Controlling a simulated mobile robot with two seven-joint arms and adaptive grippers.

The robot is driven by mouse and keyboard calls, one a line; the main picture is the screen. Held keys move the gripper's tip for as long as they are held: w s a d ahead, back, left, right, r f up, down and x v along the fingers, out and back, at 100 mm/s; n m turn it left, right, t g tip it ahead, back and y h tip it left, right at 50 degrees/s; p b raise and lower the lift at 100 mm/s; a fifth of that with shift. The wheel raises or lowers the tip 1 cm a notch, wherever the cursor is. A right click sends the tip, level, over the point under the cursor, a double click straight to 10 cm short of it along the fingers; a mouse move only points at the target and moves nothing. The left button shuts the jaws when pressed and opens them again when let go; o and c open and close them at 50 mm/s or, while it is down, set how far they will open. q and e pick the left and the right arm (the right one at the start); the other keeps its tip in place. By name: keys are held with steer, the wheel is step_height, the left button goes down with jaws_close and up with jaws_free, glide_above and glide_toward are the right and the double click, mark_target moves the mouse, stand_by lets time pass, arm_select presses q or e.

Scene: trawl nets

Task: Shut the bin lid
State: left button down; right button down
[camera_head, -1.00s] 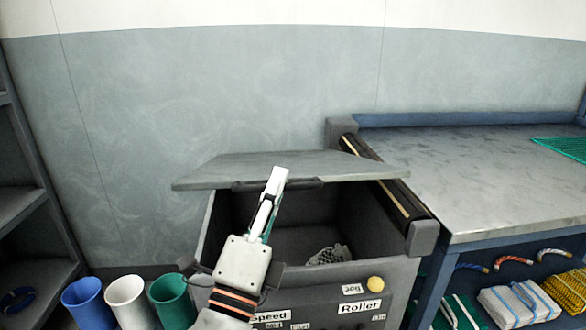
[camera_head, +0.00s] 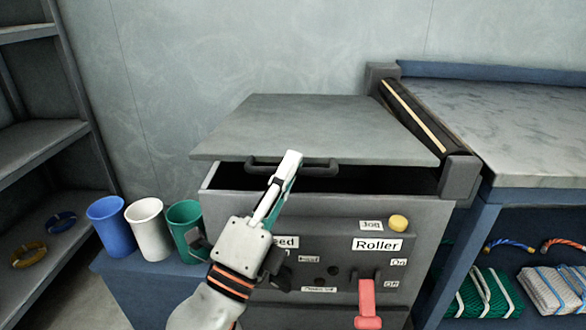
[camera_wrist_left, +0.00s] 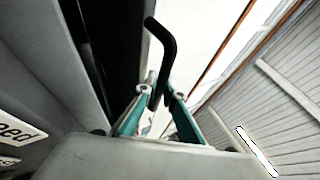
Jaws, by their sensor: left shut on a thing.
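The grey bin lid (camera_head: 315,128) is tilted low over the bin (camera_head: 220,183), with a dark gap along its front edge. Its black handle bar (camera_head: 322,163) runs along the front of the lid. My left gripper (camera_head: 291,160) is at the left part of the handle, shut on it. In the left wrist view the handle (camera_wrist_left: 160,50) rises from between the gripper's green-sided fingers (camera_wrist_left: 158,103). The bin's inside is mostly hidden by the lid. My right gripper is not in view.
The bin's front panel has a yellow button (camera_head: 398,223) and a red lever (camera_head: 367,300). Blue, white and green cups (camera_head: 148,230) stand to the left. A roller (camera_head: 420,115) and a workbench (camera_head: 520,130) adjoin on the right.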

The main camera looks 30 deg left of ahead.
arm_select(q)
steer(key=shift+r, duration=0.1)
steer(key=c, duration=2.1)
jaws_free()
steer(key=shift+c, duration=0.2)
steer(key=shift+r, duration=0.15)
steer(key=shift+s+d+r, duration=0.1)
steer(key=shift+r, duration=4.8)
steer(key=s+a+f, duration=0.1)
steer(key=s+f, duration=0.3)
steer(key=f, duration=0.3)
steer(key=shift+s+a+f, duration=0.2)
steer(key=shift+s+a, duration=0.2)
